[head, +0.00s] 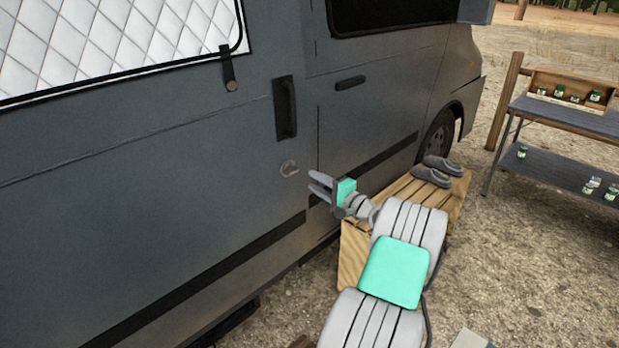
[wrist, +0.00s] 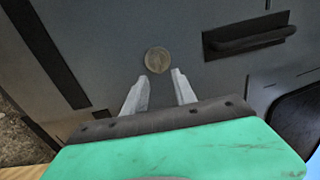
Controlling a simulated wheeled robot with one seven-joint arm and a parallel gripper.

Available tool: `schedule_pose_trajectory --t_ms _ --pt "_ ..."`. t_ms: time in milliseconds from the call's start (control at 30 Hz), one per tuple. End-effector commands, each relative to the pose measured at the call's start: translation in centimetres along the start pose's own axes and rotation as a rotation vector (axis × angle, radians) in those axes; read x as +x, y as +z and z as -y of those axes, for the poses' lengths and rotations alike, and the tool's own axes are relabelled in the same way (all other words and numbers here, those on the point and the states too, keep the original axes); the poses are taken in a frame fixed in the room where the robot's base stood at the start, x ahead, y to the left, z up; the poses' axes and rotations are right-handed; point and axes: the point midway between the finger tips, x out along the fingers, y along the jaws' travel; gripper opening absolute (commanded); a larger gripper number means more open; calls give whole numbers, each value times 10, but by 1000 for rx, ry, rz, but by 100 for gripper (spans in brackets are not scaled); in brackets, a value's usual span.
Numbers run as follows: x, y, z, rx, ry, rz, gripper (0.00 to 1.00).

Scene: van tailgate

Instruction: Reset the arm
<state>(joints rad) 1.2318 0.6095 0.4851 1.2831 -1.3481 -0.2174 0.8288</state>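My gripper (head: 319,184) is at the end of my outstretched arm, in front of the grey van's side (head: 230,190). In the wrist view my gripper (wrist: 160,82) has its two fingers apart with nothing between them. A round metal disc (wrist: 158,60) on the van panel lies just beyond the fingertips; it also shows in the head view (head: 289,168), left of the gripper. Whether the fingertips touch the van cannot be told.
A black door handle (head: 285,107) is above the disc. A wooden platform (head: 356,249) with grey shoes (head: 431,177) lies beside the van, partly behind my arm. A shelf table (head: 570,115) with jars stands at the right. Gravel between them is open.

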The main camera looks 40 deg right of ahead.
Motion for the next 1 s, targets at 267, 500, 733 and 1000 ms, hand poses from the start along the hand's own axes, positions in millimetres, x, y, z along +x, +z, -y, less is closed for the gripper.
schedule_pose_trajectory --t_ms 267,500,733,1000 --pt "-2 0 0 0 0 1 33" --pt "21 30 10 -69 67 51 33" --pt "79 197 35 -470 417 330 33" --pt "-23 394 66 -1059 817 728 33"
